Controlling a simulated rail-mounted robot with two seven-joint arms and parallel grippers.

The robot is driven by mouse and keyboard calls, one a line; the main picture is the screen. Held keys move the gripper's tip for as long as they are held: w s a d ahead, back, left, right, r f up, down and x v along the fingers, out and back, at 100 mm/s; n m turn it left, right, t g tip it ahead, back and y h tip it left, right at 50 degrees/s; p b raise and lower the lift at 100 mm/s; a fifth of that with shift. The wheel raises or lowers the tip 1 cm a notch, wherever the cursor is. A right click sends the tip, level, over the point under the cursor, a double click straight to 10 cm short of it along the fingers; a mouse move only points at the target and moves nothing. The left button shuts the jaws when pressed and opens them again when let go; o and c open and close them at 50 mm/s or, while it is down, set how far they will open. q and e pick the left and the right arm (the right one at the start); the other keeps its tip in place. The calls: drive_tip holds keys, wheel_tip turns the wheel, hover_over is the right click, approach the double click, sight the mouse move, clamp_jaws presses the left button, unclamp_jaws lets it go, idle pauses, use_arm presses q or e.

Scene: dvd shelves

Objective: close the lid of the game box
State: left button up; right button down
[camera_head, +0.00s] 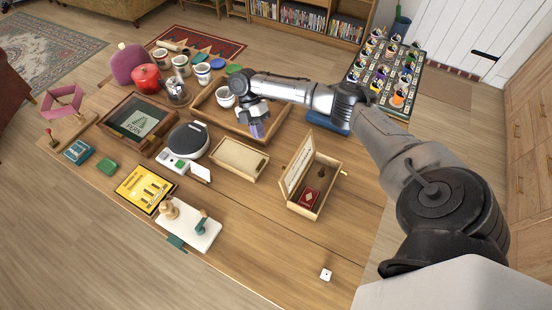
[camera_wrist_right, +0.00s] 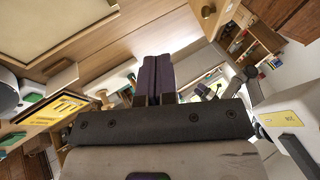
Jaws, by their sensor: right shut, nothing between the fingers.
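The game box, a small wooden box (camera_head: 326,192), stands on the table right of centre with its lid (camera_head: 297,165) raised on its left side. A red card pack (camera_head: 309,198) and a small dark item lie inside. My right gripper (camera_head: 257,131) is up and to the left of the box, apart from the lid, near the front edge of a wooden tray. Its purple fingers, also seen in the right wrist view (camera_wrist_right: 158,78), are together and empty. My left gripper is out of view.
A shallow wooden box (camera_head: 238,158) with a pale inside sits between my gripper and the game box's left. A round dark-topped device (camera_head: 188,140), a yellow box (camera_head: 145,188) and a die (camera_head: 326,274) lie around. The table's front right is mostly clear.

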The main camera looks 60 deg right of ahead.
sight(296, 163)
drive_tip(key=s+a+f+n+y+p, duration=0.1)
drive_tip(key=s+a+f+p, duration=0.2)
drive_tip(key=s, duration=0.6)
wheel_tip(296, 163, down, 3)
drive_tip(key=shift+a+p, duration=0.25)
drive_tip(key=shift+p, duration=1)
